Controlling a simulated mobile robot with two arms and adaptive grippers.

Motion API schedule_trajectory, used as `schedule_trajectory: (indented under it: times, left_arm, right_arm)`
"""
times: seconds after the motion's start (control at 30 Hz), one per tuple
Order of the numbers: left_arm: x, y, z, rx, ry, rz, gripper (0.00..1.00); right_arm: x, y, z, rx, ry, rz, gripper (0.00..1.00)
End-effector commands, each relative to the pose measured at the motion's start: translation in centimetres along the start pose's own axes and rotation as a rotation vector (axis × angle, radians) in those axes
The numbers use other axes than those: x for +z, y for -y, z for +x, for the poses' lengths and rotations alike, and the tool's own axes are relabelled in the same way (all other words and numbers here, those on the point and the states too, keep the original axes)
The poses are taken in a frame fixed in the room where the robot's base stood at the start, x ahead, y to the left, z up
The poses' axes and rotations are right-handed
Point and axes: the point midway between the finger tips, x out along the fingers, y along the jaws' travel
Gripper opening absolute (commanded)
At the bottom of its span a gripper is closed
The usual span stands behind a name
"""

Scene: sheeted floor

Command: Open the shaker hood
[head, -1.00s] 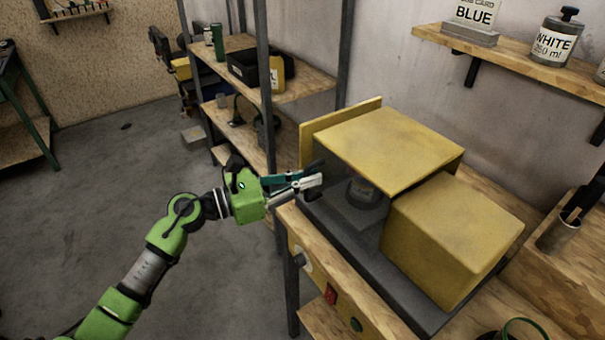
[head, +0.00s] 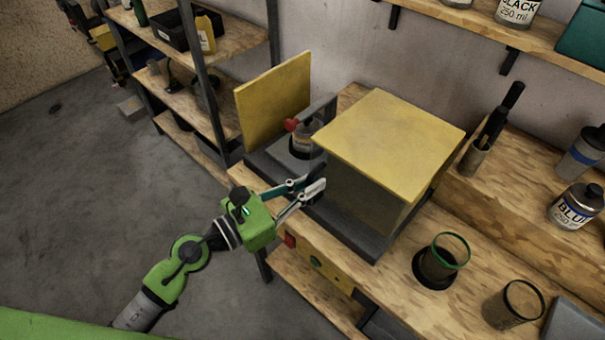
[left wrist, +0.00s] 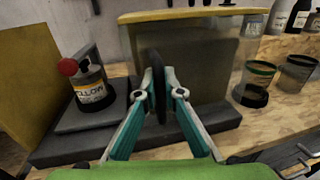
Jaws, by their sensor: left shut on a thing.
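The shaker hood (head: 391,140) is a yellow-topped box with a grey see-through front. It sits toward the right end of the dark shaker base (head: 262,168). My left gripper (head: 310,186) is shut on the hood's dark upright handle (left wrist: 158,88), at the hood's left front edge. A bottle (head: 305,140) stands uncovered on the platform left of the hood, beside a red knob (head: 292,125). In the left wrist view the bottle (left wrist: 93,88) shows a partly readable label. My right gripper is out of view.
A yellow upright panel (head: 272,100) stands at the base's left end. A green-rimmed beaker (head: 440,260) and another glass (head: 514,303) stand on the wooden bench right of the shaker. Shelving (head: 190,95) is at the left; open floor lies in front.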

Motion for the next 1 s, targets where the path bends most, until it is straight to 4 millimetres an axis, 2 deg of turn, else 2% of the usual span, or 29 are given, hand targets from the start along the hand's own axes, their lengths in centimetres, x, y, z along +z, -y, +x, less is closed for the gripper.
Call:
schedule_trajectory:
  times: [0.23, 0.3, 0.33, 0.73, 0.87, 1.0]
  left_arm:
    - [-0.1, 0.1, 0.0, -0.002, 0.0, -0.002, 0.0]
    - [-0.1, 0.1, 0.0, -0.003, 0.0, -0.002, 0.24]
    - [-0.1, 0.1, 0.0, -0.003, 0.0, -0.002, 0.25]
    - [-0.1, 0.0, -0.4, -0.001, -0.001, -0.003, 0.25]
    - [-0.2, 0.0, -1.8, -0.001, -0.003, -0.003, 0.25]
    - [-0.3, 0.1, -4.2, 0.0, -0.005, -0.005, 0.25]
  right_arm:
    - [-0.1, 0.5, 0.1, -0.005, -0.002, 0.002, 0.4]
    - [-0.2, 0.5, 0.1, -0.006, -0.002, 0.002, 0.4]
    - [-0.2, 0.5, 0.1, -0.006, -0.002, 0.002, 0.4]
    - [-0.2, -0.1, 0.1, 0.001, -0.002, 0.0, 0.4]
    - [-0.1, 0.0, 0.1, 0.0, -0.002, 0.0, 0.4]
    - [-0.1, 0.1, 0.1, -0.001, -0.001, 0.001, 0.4]
